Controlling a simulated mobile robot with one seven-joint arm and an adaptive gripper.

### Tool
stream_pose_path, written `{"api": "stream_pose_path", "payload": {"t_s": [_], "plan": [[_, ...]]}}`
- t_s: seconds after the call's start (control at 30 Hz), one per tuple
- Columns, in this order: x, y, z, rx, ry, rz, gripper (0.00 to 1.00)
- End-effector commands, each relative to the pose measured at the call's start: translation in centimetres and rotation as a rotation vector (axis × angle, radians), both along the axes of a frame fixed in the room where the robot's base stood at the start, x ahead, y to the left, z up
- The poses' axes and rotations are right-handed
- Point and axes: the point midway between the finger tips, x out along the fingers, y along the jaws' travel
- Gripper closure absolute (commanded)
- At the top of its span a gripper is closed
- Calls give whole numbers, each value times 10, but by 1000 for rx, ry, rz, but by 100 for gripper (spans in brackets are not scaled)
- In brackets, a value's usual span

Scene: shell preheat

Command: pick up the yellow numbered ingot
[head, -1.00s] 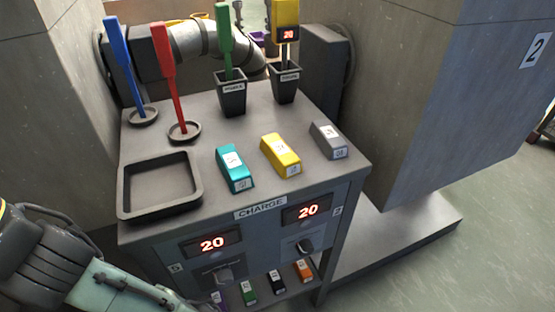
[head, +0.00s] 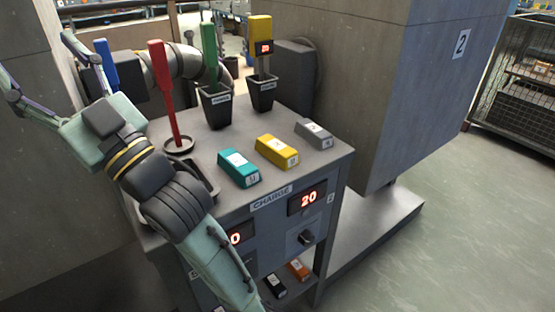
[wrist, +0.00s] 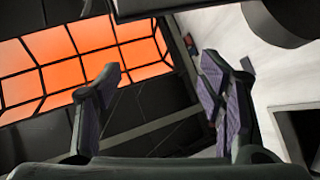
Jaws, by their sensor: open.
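The yellow numbered ingot (head: 277,151) lies on the grey charge bench, between a teal ingot (head: 238,169) on its left and a grey ingot (head: 314,134) on its right. It has a white label on top and one on its near end. My gripper (head: 36,66) is raised at the upper left of the head view, well away from the ingot. Its fingers are spread and empty. In the wrist view my gripper (wrist: 158,78) is also open, with no ingot between its fingers.
A red tool (head: 168,95) stands in a dish; a blue tool (head: 107,66) is partly hidden by my arm. A green tool (head: 209,55) and a yellow device (head: 260,35) stand in black cups. My arm partly covers the black tray (head: 207,181). A concrete block (head: 400,90) stands right.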

Motion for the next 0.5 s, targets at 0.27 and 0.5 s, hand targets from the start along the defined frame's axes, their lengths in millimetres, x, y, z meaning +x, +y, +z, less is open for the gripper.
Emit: {"api": "stream_pose_path", "payload": {"t_s": [0.27,0.5], "plan": [[116,-116,-93,-278,285,-220,37],[141,-246,-175,-460,555,-353,37]]}}
